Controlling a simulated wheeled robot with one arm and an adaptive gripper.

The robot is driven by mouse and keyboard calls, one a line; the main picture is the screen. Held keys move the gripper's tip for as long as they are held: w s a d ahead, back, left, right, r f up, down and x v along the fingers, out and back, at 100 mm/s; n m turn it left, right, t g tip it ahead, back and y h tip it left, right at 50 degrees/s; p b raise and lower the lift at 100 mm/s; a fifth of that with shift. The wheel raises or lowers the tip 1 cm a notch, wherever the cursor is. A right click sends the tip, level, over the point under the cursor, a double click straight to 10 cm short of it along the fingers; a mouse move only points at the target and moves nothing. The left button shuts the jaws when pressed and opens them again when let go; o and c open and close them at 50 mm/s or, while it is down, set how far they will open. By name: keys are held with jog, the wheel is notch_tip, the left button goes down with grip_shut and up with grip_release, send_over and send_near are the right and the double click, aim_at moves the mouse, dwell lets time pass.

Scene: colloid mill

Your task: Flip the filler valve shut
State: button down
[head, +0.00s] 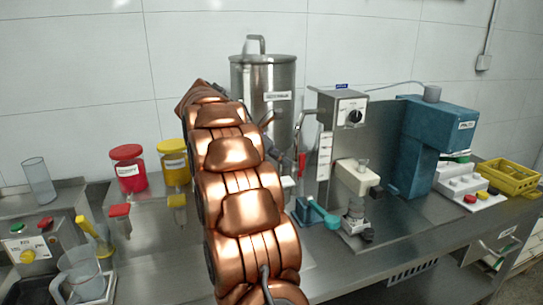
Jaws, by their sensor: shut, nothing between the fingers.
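My copper arm rises through the middle of the head view. My gripper (290,158) is mostly hidden behind it, with only small dark parts showing at the arm's right edge, close to the filler. It is shut and empty. The filler is a grey steel box (341,120) with a black knob and a bent pipe on its left. A narrow red handle (302,163) stands upright below the pipe, beside my gripper; it looks like the filler valve's lever. I cannot tell whether they touch. The valve body is partly hidden.
A tall steel tank (278,82) stands behind my arm. A teal lever-like part (316,213) lies on the bench. A blue machine (430,140) and yellow basket (510,177) are at the right. Red (128,168) and yellow (173,163) jars and a clear jug (82,275) are left.

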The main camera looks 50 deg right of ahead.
jog(key=shift+s+d+r, duration=0.1)
jog(key=shift+s+d, duration=0.45)
jog(key=shift+d, duration=0.35)
jog(key=shift+r, duration=0.1)
